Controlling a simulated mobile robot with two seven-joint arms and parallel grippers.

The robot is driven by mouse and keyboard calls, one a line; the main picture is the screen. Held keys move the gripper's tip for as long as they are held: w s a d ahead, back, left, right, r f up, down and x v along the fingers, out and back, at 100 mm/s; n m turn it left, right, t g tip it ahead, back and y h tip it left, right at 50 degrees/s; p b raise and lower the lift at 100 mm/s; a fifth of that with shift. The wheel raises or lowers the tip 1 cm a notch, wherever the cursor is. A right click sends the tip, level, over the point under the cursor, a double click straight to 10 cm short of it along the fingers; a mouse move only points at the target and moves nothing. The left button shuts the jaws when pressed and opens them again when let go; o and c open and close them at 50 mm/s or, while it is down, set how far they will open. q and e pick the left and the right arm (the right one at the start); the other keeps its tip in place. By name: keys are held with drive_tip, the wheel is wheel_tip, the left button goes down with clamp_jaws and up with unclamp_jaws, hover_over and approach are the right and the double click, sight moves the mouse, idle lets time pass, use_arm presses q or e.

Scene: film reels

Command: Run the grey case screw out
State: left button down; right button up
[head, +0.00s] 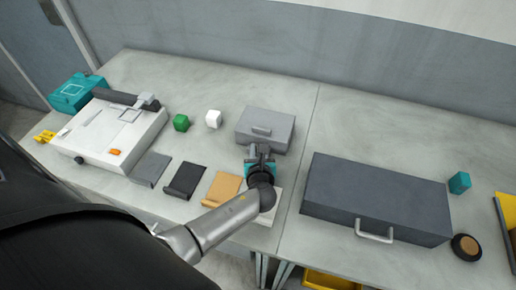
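A larger dark grey case (375,192) with a front handle lies to the right. I cannot make out a screw on either case. My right gripper is not in view.
Grey, black (186,180) and orange (222,188) holders line the front. A teal block (459,182) and round black-and-tan item (466,247) are right. The back is clear.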

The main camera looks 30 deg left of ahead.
use_arm(q)
drive_tip(key=c, duration=0.7)
unclamp_jaws()
